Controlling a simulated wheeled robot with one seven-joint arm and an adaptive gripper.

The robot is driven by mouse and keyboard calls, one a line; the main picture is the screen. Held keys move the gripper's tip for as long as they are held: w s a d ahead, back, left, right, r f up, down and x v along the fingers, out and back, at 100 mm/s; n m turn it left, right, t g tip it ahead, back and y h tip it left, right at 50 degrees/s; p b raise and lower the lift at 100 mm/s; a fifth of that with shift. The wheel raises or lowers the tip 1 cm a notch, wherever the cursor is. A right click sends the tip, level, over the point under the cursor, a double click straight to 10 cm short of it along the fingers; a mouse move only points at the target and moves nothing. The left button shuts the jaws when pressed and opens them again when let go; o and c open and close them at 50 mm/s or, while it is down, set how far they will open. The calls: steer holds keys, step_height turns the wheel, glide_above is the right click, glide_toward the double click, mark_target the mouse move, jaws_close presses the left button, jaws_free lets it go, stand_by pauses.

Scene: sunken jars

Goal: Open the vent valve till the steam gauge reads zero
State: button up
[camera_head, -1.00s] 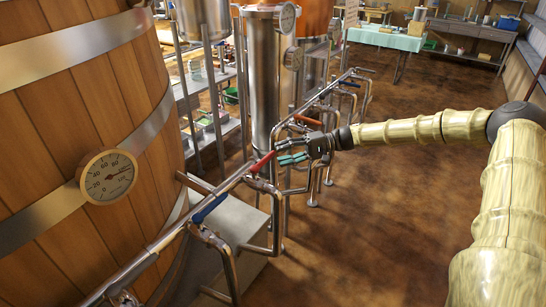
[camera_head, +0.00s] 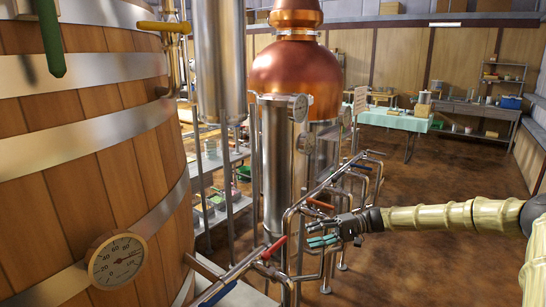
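My gripper (camera_head: 322,234) reaches in from the right over the pipe manifold, its teal-padded fingers apart and empty. A red valve lever (camera_head: 275,247) lies just left of the fingertips, apart from them in the picture. An orange-red lever (camera_head: 320,203) is behind the gripper, and a blue lever (camera_head: 217,294) is at the bottom edge. A round dial gauge (camera_head: 116,260) on the wooden vat has its needle up-right, well off the low end. Two smaller gauges (camera_head: 300,108) (camera_head: 305,143) sit by the steel column, too small to read. No label shows which valve is the vent.
The wooden vat (camera_head: 90,160) fills the left. A yellow handle (camera_head: 165,26) and a green handle (camera_head: 48,38) are high on it. A copper still (camera_head: 297,72) and steel column (camera_head: 277,170) stand behind the pipes. The brown floor (camera_head: 430,170) on the right is open.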

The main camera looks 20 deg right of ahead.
steer(key=shift+r, duration=0.1)
stand_by(0.4)
steer(key=w+a+r+m+t+h+p, duration=0.1)
steer(key=w+a+r+t+p, duration=0.15)
steer(key=a+r, duration=0.7)
steer(key=w+a+r+m+t+p, duration=0.15)
steer(key=w+a+r, duration=0.3)
steer(key=r, duration=0.95)
steer(key=w+a+r+m+t+h+p, duration=0.1)
steer(key=w+a+r+t, duration=0.1)
steer(key=a+r, duration=0.75)
steer(key=s+a+r+t+h+p, duration=0.15)
steer(key=a+r, duration=0.25)
steer(key=r, duration=0.6)
steer(key=m+t+h+p, duration=0.3)
steer(key=m+t+h, duration=0.1)
glide_toward(158, 25)
steer(key=shift+y, duration=0.25)
steer(key=shift+f+x, duration=0.2)
steer(key=shift+x, duration=3.9)
steer(key=shift+w+d, duration=0.1)
steer(key=shift+r, duration=0.1)
